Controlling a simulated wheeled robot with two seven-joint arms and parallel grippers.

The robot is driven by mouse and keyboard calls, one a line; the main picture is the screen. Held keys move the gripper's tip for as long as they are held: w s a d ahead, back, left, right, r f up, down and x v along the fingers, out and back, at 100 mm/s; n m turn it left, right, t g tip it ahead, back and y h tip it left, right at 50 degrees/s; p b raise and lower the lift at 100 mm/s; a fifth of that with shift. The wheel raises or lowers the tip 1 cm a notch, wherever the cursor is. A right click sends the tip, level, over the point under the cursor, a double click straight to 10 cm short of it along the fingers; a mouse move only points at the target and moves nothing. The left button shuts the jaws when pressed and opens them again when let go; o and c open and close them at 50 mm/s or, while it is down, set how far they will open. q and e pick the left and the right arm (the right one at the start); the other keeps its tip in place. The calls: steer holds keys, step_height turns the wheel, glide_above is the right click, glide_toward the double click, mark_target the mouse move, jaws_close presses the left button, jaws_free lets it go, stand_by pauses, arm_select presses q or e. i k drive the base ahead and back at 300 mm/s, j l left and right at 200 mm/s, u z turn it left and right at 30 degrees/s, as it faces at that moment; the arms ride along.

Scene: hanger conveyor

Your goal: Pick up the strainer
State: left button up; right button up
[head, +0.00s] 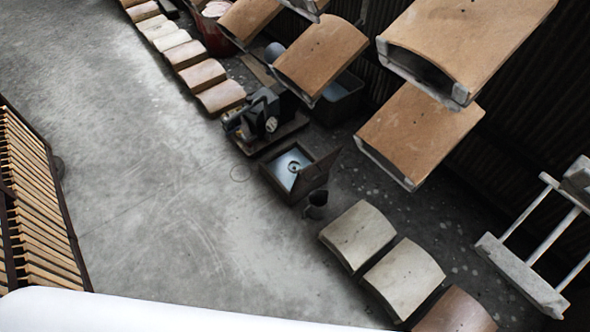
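I cannot make out a strainer anywhere in the head view. Neither of my grippers is in view. A rack (35,205) of several wooden hangers, packed side by side, stands at the left edge, cut off by the frame.
The grey concrete floor (150,130) is open in the middle. Several curved tan tiles (400,280) lie in rows on the floor; others (420,130) are raised at the upper right. A dark open box (300,172), a small dark cup (316,204) and a dark machine (262,115) stand near the centre.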

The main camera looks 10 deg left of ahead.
mark_target(294, 168)
steer(key=z, duration=3)
steer(key=u, duration=3.25)
steer(key=z, duration=0.8)
steer(key=i+j+z, duration=0.15)
steer(key=j+z, duration=0.25)
steer(key=i+j+z, duration=0.1)
steer(key=j+z, duration=0.3)
steer(key=j, duration=0.15)
steer(key=j+z, duration=0.45)
